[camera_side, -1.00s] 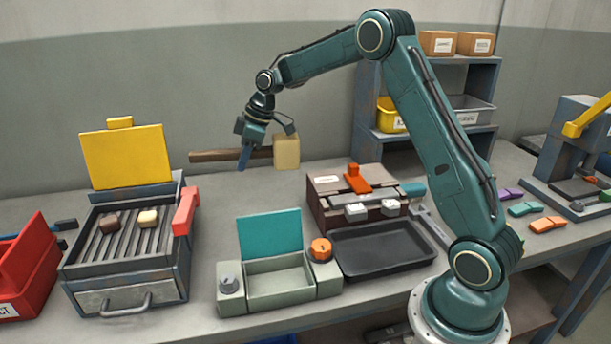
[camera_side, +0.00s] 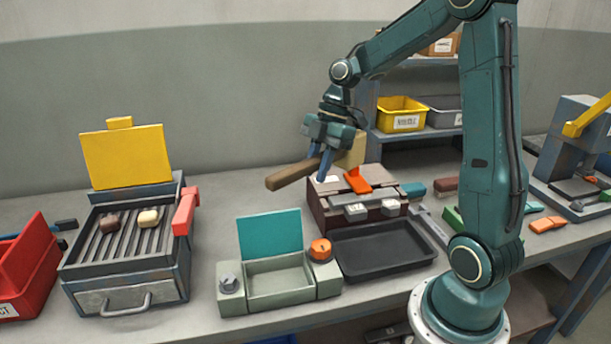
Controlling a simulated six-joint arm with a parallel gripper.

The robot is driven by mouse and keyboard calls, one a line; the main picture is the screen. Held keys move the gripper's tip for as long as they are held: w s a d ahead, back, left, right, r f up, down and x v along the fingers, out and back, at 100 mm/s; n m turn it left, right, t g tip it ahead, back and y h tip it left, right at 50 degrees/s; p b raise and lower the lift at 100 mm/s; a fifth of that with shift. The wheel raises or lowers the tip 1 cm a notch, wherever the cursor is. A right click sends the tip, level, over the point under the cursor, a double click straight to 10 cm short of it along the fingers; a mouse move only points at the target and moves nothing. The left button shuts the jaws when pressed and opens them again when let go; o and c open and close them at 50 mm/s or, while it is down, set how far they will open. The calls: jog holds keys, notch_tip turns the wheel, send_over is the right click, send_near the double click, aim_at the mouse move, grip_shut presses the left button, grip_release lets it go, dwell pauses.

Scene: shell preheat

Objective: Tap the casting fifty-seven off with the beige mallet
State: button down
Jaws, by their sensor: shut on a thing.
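My gripper (camera_side: 322,165) is shut on the wooden handle of the beige mallet (camera_side: 350,153). The handle's free end points left and toward the front, and the beige head is at the right. The mallet is above the back left part of a brown box-like station (camera_side: 318,206) with an orange lever (camera_side: 357,181) on top. Two pale grey blocks (camera_side: 356,212) sit at the station's front, over a dark tray (camera_side: 385,248). I cannot tell which thing is casting fifty-seven. Whether the mallet touches the station is unclear.
A grill-like heater (camera_side: 125,262) with a raised yellow lid (camera_side: 126,156) holds two small pieces at the left. A grey box (camera_side: 279,283) with a raised teal lid and orange knob stands in front. A red bin (camera_side: 35,265) is far left. Shelves with bins stand behind.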

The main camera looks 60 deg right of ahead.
jog(key=s+a+n, duration=0.1)
jog(key=s+n, duration=0.1)
jog(key=s, duration=0.4)
jog(key=shift+s+a+r+g, duration=0.15)
jog(key=shift+s+a+g, duration=0.05)
jog(key=shift+a+g, duration=0.2)
jog(key=shift+f, duration=3)
jog(key=shift+f, duration=0.1)
notch_tip(320, 180, down, 7)
notch_tip(320, 180, up, 11)
jog(key=shift+w, duration=0.15)
